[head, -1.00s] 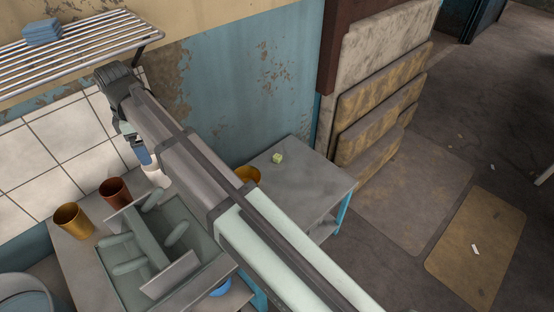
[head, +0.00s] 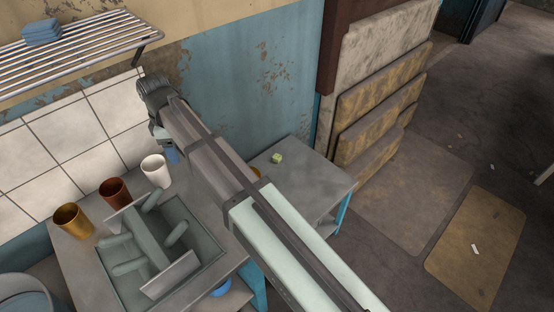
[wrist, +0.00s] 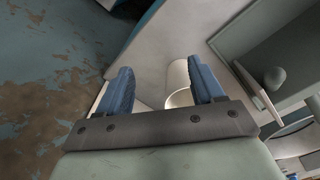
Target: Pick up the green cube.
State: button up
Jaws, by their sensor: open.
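A small green cube (head: 277,158) sits on the grey metal table (head: 318,183) near the wall, in the head view. My gripper (head: 171,155) is to the left of the cube, over the other counter near the tiled wall; in the head view my arm hides most of it. In the wrist view my gripper (wrist: 160,88) shows two blue fingers spread apart, with nothing held between them. A white cup (wrist: 179,82) stands beyond and between the fingers there. The cube does not show in the wrist view.
The white cup (head: 154,169), a brown cup (head: 114,190) and a gold cup (head: 72,220) stand on the left counter beside a tray-like rack (head: 205,262). A yellow object on the cube's table is mostly behind my arm. A wire shelf (head: 80,62) hangs above.

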jog(key=w+d+f+m, duration=0.1)
jog(key=d+f+m, duration=0.3)
jog(key=d+f, duration=0.6)
jog(key=d+f+m, duration=0.5)
jog(key=d+f, duration=0.1)
jog(key=d, duration=0.8)
jog(key=w+d+f+m, duration=0.1)
jog(key=d+f+m, duration=0.3)
jog(key=d+f, duration=0.65)
jog(key=s+d+f+m+g, duration=0.1)
jog(key=s+d+f+m, duration=0.1)
jog(key=s+d+f, duration=0.5)
jog(key=s+d+f+m+g, duration=0.25)
jog(key=s+f, duration=0.25)
jog(key=s, duration=0.3)
jog(key=s+d+f+m+g, duration=0.1)
jog(key=s+d+f+m, duration=0.1)
jog(key=s+d+f, duration=0.5)
notch_tip(320, 180, up, 20)
jog(key=m+t, duration=0.5)
jog(key=m, duration=2)
send_over(277, 156)
jog(key=shift+g, duration=0.25)
notch_tip(277, 156, down, 14)
jog(key=shift+r, duration=0.2)
jog(key=shift+c, duration=0.5)
